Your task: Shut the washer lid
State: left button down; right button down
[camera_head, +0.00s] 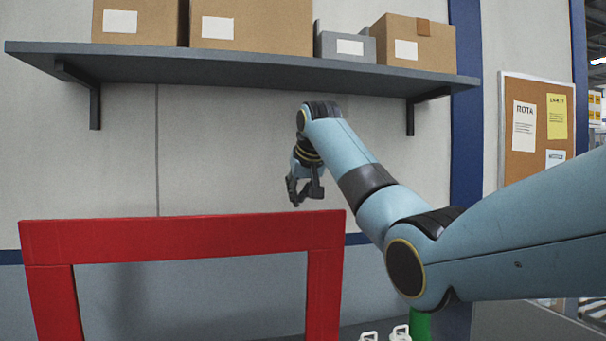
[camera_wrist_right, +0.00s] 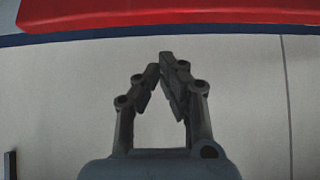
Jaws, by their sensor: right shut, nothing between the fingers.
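The washer lid (camera_head: 185,236) is a red frame with a pale grey window area, standing raised in the head view. Its top edge and both sides show; its lower end is cut off by the picture. My right gripper (camera_head: 305,198) hangs with fingers down just above the right end of the top edge, apart from it in the picture. In the right wrist view my right gripper (camera_wrist_right: 161,64) has its fingertips together with nothing between them. A red bar of the lid (camera_wrist_right: 170,12) lies beyond the fingertips there, with a gap. My left gripper is not in view.
A grey wall shelf (camera_head: 240,67) with cardboard boxes (camera_head: 245,25) and a grey bin (camera_head: 345,46) hangs above my right gripper. A notice board (camera_head: 537,130) is at the right. Wall space between shelf and lid is clear on the left.

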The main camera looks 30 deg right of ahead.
jog(key=s, duration=0.1)
jog(key=s+p, duration=0.1)
jog(key=s+a+f+p, duration=0.1)
jog(key=shift+s, duration=0.15)
dwell(0.5)
